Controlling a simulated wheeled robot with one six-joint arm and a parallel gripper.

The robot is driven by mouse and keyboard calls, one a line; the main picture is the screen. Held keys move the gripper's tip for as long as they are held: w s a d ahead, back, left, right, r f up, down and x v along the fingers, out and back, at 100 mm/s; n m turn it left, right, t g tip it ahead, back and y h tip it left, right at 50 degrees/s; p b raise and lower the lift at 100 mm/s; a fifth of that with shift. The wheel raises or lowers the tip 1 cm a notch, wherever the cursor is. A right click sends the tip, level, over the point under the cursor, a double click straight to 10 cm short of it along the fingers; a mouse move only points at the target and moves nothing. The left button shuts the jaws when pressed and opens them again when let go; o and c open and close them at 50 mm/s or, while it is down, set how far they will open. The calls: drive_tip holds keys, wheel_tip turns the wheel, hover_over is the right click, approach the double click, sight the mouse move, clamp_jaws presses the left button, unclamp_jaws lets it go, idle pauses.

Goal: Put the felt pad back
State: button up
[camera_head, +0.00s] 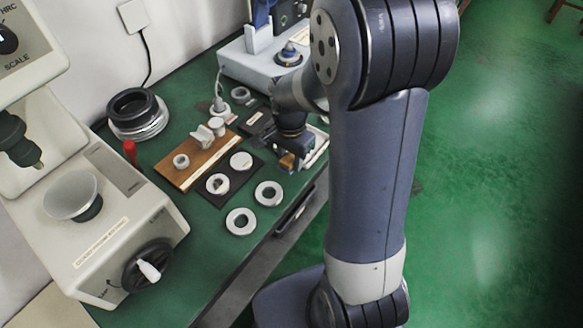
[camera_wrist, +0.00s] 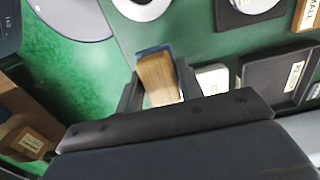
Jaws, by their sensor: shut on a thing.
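The felt pad appears to be the wooden block with a blue layer at its far end (camera_wrist: 157,78) in the wrist view. My gripper (camera_wrist: 159,90) is shut on it, one dark finger on each side. In the head view my gripper (camera_head: 289,158) is over the bench's right part, with the block's brownish end just showing below it. Whether the block touches the bench is unclear. A black shallow tray (camera_wrist: 252,72) with a small label lies to the right in the wrist view; its visible floor is bare. The label is too small to read surely.
A white labelled block (camera_wrist: 212,78) lies close to my right finger. In the head view, loose rings (camera_head: 240,221) lie near the bench's front edge, beside a dark mat (camera_head: 213,200) with rings and a wooden board (camera_head: 170,176). A grey tester (camera_head: 130,225) stands left.

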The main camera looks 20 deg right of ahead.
sight(292, 167)
drive_tip(key=shift+f, duration=2.1)
drive_tip(key=shift+f+b, duration=0.2)
drive_tip(key=shift+b, duration=0.1)
drive_tip(key=o, duration=1)
drive_tip(key=shift+s+a+f, duration=0.1)
drive_tip(key=shift+f, duration=0.1)
drive_tip(key=shift+s, duration=0.1)
drive_tip(key=shift+d+r, duration=0.2)
drive_tip(key=shift+r, duration=0.4)
drive_tip(key=r, duration=0.6)
drive_tip(key=r+p, duration=0.1)
drive_tip(key=r, duration=0.4)
drive_tip(key=shift+w+a+r, duration=0.15)
drive_tip(key=shift+w+r, duration=0.05)
drive_tip(key=shift+r, duration=0.15)
